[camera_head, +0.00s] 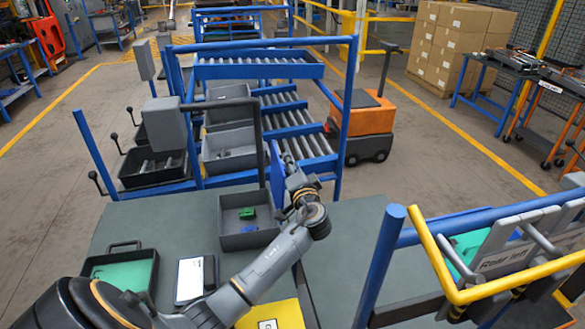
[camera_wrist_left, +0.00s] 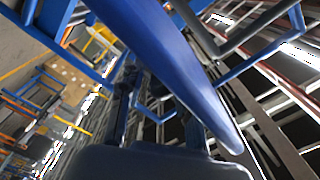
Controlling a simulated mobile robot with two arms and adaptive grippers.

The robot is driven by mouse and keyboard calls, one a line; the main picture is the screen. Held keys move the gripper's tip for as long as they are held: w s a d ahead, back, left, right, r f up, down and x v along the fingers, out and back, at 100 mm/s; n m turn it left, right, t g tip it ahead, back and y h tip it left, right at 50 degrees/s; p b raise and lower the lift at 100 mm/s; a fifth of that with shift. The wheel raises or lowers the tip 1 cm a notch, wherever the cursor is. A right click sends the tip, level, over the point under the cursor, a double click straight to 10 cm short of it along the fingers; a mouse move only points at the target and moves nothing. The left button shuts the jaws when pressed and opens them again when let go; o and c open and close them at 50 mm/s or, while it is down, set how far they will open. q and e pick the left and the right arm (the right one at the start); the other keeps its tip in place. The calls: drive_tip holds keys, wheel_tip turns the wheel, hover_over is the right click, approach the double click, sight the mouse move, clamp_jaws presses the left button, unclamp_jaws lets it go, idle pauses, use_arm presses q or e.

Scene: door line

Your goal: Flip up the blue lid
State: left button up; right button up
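A blue panel (camera_head: 277,168), which looks like the blue lid, stands steeply tilted just behind the grey bin (camera_head: 229,238). In the left wrist view a large blue surface (camera_wrist_left: 178,62) slants across close to the camera, and I take it for the same lid. My left gripper (camera_head: 287,160) is right beside the panel, on its right side; whether they touch is unclear. In the wrist view its dark fingers (camera_wrist_left: 160,112) stand apart, with background showing between them. The lid partly covers the fingers. My right gripper is not in view.
The grey bin holds a green piece (camera_head: 247,213) and a blue piece (camera_head: 249,228). A black tray with a green bottom (camera_head: 122,272) and a white tablet (camera_head: 190,278) lie on the table (camera_head: 345,235). A blue-framed roller rack (camera_head: 300,132) stands behind. A blue post (camera_head: 378,265) rises at right.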

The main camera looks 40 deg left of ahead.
use_arm(q)
wheel_tip(320, 180, up, 9)
drive_tip(key=shift+r, duration=0.1)
idle(0.5)
drive_tip(key=shift+d, duration=0.1)
